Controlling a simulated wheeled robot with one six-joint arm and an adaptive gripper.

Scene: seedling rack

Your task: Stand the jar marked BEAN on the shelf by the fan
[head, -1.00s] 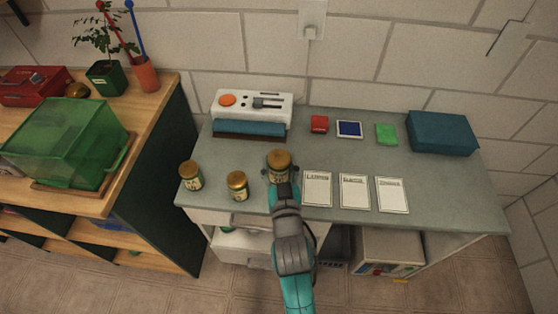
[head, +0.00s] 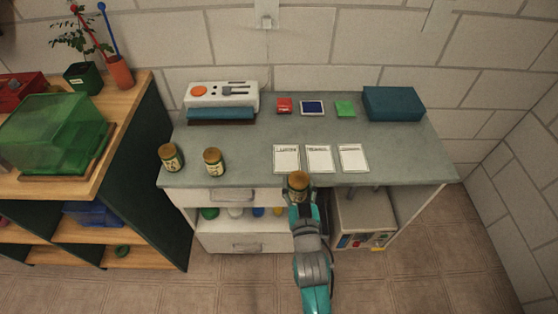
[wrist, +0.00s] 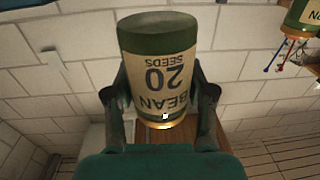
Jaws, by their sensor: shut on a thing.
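The BEAN jar (head: 298,182) has a green body, a gold lid and a cream label. In the wrist view the jar (wrist: 158,65) shows upside down, its label reading BEAN, 20 SEEDS. My gripper (head: 298,196) is shut around it, with a finger on each side in the wrist view (wrist: 160,100). In the head view the jar is at the grey bench's front edge, below the cards; its height is hard to tell. I cannot make out a fan or the shelf by it.
Two other gold-lidded jars (head: 171,157) (head: 214,161) stand on the left of the grey bench (head: 240,140). White cards (head: 318,158) lie on its middle. A wooden rack (head: 135,95) with lower shelves stands left. Open floor (head: 420,260) lies at lower right.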

